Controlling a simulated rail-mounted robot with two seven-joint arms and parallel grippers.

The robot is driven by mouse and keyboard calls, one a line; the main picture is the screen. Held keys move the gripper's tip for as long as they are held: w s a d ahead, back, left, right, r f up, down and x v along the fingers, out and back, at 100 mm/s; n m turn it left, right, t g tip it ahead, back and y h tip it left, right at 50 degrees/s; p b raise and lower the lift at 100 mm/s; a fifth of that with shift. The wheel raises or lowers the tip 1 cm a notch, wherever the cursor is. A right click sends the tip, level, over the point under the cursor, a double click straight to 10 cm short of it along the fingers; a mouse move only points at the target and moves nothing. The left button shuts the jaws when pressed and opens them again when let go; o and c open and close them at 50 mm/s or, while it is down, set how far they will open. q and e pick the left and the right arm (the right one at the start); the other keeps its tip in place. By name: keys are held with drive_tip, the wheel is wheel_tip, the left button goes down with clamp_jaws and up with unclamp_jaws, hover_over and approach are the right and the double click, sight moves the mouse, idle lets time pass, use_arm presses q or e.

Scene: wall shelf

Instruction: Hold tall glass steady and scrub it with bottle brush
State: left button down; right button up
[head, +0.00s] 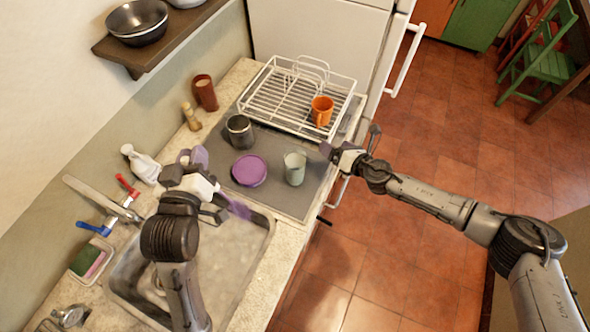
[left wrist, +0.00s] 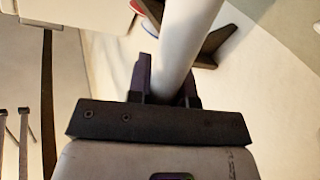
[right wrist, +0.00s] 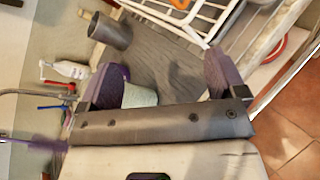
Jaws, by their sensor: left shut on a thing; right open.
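The tall glass, a pale green tumbler (head: 295,169), stands upright on the grey counter mat and also shows in the right wrist view (right wrist: 140,95). My right gripper (head: 326,150) is open and empty to the right of the glass, apart from it; in the right wrist view the glass appears beyond the fingers. My left gripper (head: 212,190) is shut above the sink. In the left wrist view its fingers grip a smooth white shaft (left wrist: 185,45), which looks like the bottle brush's handle. A purple part (head: 239,208) beside that gripper looks like the bristles.
A purple round dish (head: 249,170) and a dark metal cup (head: 240,131) stand left of the glass. A white dish rack (head: 290,98) with an orange mug (head: 321,111) is behind. The sink (head: 245,255) lies below my left arm, its faucet (head: 100,198) beside it.

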sight(298, 175)
drive_tip(key=s+a+f+n+g+y, duration=0.1)
drive_tip(key=s+n+g, duration=0.1)
drive_tip(key=n, duration=0.2)
drive_tip(key=s+a+f+n+g+y, duration=0.1)
drive_tip(key=s+n+g, duration=0.1)
drive_tip(key=n+g, duration=0.1)
drive_tip(key=s+f+n+g+y, duration=0.1)
drive_tip(key=s+n+g, duration=0.1)
drive_tip(key=n, duration=0.3)
drive_tip(key=shift+s+a+f+n+g, duration=0.2)
drive_tip(key=shift+s+a+n+g, duration=0.1)
drive_tip(key=shift+s+a+g, duration=0.15)
drive_tip(key=shift+s+n, duration=0.15)
drive_tip(key=shift+n, duration=0.35)
drive_tip(key=b+x, duration=0.3)
drive_tip(key=x, duration=0.4)
drive_tip(key=shift+a+f+b, duration=0.15)
drive_tip(key=shift+f+b, duration=0.05)
drive_tip(key=shift+b, duration=0.2)
drive_tip(key=shift+b+x, duration=0.7)
drive_tip(key=shift+x, duration=0.55)
drive_tip(key=shift+a+r, duration=0.1)
drive_tip(key=shift+c, duration=0.5)
drive_tip(key=c, duration=0.6)
